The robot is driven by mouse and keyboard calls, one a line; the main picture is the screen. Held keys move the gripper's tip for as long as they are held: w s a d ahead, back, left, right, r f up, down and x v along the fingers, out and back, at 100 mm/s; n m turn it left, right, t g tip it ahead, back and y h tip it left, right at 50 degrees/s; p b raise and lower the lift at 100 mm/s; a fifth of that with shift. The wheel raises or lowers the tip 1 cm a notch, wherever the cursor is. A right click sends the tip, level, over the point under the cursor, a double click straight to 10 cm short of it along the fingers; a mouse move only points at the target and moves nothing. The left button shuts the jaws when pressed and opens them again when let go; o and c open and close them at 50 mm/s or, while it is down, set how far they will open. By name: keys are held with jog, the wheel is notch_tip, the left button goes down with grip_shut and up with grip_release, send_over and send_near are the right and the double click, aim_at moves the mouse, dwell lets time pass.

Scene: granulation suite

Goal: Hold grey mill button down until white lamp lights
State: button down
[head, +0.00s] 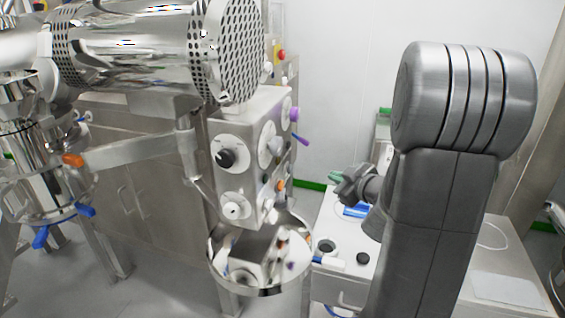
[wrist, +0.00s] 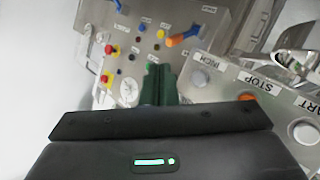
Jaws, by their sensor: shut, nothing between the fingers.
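My gripper (wrist: 156,75) is shut, its dark green fingers together and empty in the middle of the wrist view. In the head view its green tips (head: 335,176) show left of my dark arm. Beyond the fingers is a steel panel (wrist: 215,35) with small coloured buttons. To the right, a second panel carries a pale grey round button (wrist: 200,77), an orange one (wrist: 248,98) and a whitish one (wrist: 305,132), with labels including STOP. I cannot tell which is the grey mill button, nor pick out the white lamp. No contact between fingertips and a button is visible.
An orange handle (wrist: 184,38) sticks out beyond the fingertips. Red buttons on yellow bases (wrist: 108,79) are on the left. In the head view, a steel control box (head: 248,150) stands under a perforated drum (head: 225,50), above a shiny round bowl (head: 260,285).

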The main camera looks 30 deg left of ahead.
aim_at(290, 169)
jog(key=shift+s+d, duration=0.1)
jog(key=shift+d, duration=0.1)
jog(key=shift+a, duration=0.15)
jog(key=s+a+b, duration=0.2)
jog(key=a+b, duration=0.1)
jog(key=a, duration=0.5)
jog(key=shift+a+b, duration=0.15)
jog(key=shift+b, duration=0.2)
jog(key=shift+a, duration=0.1)
dwell(1.7)
jog(key=shift+s+a, duration=0.1)
jog(key=shift+a, duration=0.2)
